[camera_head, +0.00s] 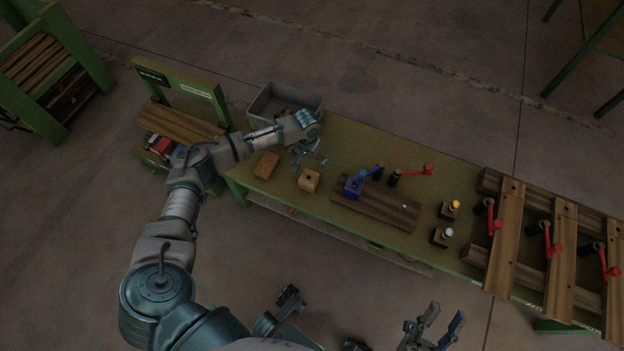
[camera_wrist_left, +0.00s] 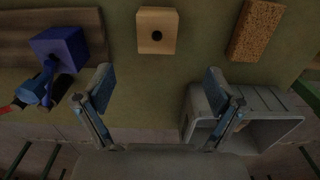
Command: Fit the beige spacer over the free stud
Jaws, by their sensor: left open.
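The beige spacer (camera_head: 309,184), a small block with a dark round hole, sits on the green bench; it also shows in the left wrist view (camera_wrist_left: 157,18). My left gripper (camera_head: 309,158) is open and empty, just behind the spacer in the head view. In the left wrist view its fingers (camera_wrist_left: 157,92) are spread below the spacer, not touching it. A wooden board (camera_head: 378,212) carries a blue block (camera_head: 353,188) with a blue lever. A small pale spot, perhaps the free stud (camera_head: 404,206), shows near the board's right end. My right gripper (camera_head: 437,323) is open and empty, off the bench.
A brown block (camera_head: 266,165) lies left of the spacer. A grey bin (camera_head: 262,105) stands behind my left arm. Black cylinders (camera_head: 393,179) and a red lever (camera_head: 418,171) are by the board. Blocks with yellow (camera_head: 455,204) and white (camera_head: 448,232) knobs stand right.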

